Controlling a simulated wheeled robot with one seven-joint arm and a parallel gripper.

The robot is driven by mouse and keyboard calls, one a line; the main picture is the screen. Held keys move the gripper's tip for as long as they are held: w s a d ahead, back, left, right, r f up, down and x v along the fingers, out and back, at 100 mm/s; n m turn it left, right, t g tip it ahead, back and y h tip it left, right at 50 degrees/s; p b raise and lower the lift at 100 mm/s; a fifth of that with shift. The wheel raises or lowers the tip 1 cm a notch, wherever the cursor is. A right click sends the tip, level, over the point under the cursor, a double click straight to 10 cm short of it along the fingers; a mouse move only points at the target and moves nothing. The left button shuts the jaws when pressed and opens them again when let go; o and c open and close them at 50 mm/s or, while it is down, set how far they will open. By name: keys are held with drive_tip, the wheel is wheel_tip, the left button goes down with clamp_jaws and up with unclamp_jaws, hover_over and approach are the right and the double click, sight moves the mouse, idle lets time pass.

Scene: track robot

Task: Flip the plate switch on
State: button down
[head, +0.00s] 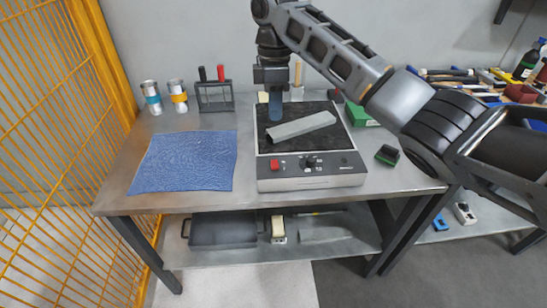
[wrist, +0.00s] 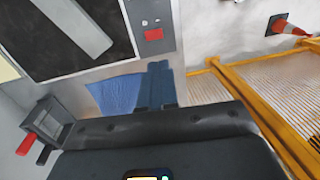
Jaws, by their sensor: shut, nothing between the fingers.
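I cannot tell which way the switch is set. A grey metal bar (head: 300,126) lies slanted on the black top. My gripper (head: 275,119) points down with blue fingers shut and empty, over the left part of the plate, behind and apart from the switch. The fingers (wrist: 158,68) show in the wrist view.
A blue cloth (head: 185,161) lies left of the plate. Two metal cups (head: 152,98) and a rack (head: 214,97) stand behind it. A green box (head: 361,115) and a dark green-edged block (head: 387,154) are to the right. A yellow fence (head: 60,150) borders the left.

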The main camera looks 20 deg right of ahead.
sight(275, 166)
drive_tip(key=f, duration=0.4)
drive_tip(key=s+f, duration=0.1)
drive_tip(key=f, duration=0.9)
drive_tip(key=shift+s+a, duration=0.3)
drive_tip(key=shift+s, duration=0.05)
